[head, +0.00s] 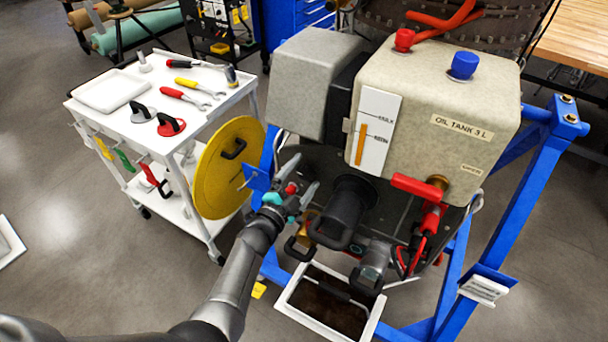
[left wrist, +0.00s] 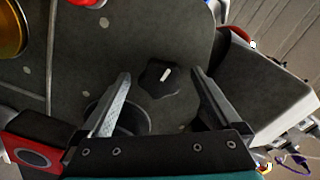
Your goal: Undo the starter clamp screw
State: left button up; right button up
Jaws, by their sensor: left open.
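A black lobed knob (left wrist: 158,82) with a white mark shows in the left wrist view, on a dark plate; it looks like the clamp screw. My left gripper (left wrist: 162,76) is open, with one finger on each side of the knob and a visible gap to both. I cannot tell the depth between them. In the head view my left gripper (head: 305,174) reaches the stand left of a black cylinder with a loop handle (head: 346,210). The knob cannot be made out there. My right gripper is not in view.
The oil tank (head: 440,95) overhangs to the right, on the blue stand frame (head: 510,210). A yellow disc (head: 215,170) stands at the left, beside a white tool cart (head: 140,125). A white tray with dark contents (head: 290,302) lies below.

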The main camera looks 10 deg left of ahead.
aim_at(304, 175)
pick_arm(q)
jog(key=shift+p+v, duration=0.65)
jog(key=shift+v, duration=0.3)
jog(key=shift+p+v, duration=0.7)
jog(key=shift+v, duration=0.8)
jog(key=shift+s, duration=0.1)
